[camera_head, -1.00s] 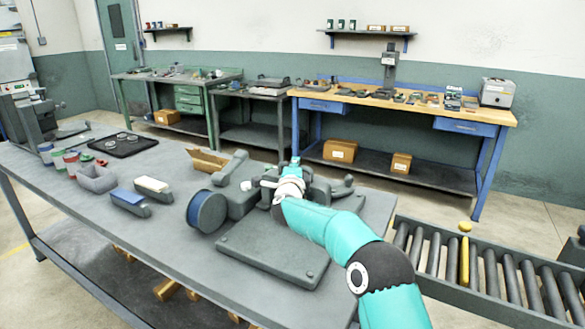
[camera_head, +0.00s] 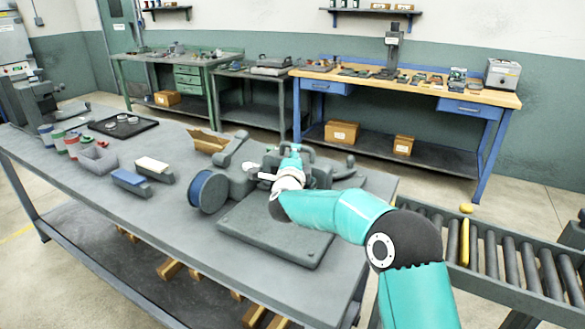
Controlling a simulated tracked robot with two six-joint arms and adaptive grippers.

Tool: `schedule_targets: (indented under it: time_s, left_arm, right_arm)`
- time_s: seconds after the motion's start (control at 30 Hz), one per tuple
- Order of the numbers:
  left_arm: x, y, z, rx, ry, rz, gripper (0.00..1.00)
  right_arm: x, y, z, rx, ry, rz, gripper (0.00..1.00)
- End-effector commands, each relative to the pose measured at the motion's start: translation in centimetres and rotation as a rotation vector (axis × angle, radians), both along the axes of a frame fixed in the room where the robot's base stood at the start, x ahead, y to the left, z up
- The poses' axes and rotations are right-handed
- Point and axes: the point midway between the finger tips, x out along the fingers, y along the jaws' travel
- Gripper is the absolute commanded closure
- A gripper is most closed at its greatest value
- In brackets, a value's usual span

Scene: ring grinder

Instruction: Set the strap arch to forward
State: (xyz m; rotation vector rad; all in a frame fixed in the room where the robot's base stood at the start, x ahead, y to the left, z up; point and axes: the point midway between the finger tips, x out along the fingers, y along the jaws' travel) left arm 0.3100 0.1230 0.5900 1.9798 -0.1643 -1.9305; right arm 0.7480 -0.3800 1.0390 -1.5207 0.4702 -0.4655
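The grey grinder stands on a flat base plate (camera_head: 265,232) on the long grey table, with a blue-faced wheel (camera_head: 202,192) at its left side. My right arm comes in from the lower right, and its teal and white wrist reaches over the machine body. My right gripper (camera_head: 287,158) is at the back of the machine, small and partly hidden by the wrist. Whether it is open or touching anything does not show. Grey curved parts stand around it. I cannot tell the strap arch or its setting apart among them. My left gripper is not in view.
On the table (camera_head: 150,228) lie a blue-topped block (camera_head: 130,182), a white-topped block (camera_head: 154,167), a grey bin (camera_head: 97,160), coloured cans and a black tray (camera_head: 123,125). An open cardboard box (camera_head: 208,140) is behind. A roller conveyor (camera_head: 490,258) is at the right.

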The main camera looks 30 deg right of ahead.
Motion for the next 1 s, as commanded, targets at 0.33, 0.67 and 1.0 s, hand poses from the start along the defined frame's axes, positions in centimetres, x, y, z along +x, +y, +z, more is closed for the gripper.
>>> schedule_targets:
  time_s: [0.33,0.67,1.0]
  left_arm:
    - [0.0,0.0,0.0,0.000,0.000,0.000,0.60]
    - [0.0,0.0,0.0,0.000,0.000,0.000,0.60]
    - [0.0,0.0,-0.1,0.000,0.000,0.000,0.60]
  right_arm:
    - [-4.4,3.0,-0.1,0.001,0.001,0.001,0.73]
    - [-5.2,3.6,-0.1,0.001,0.001,0.000,0.73]
    - [-5.2,3.6,-0.1,0.001,0.001,0.001,0.73]
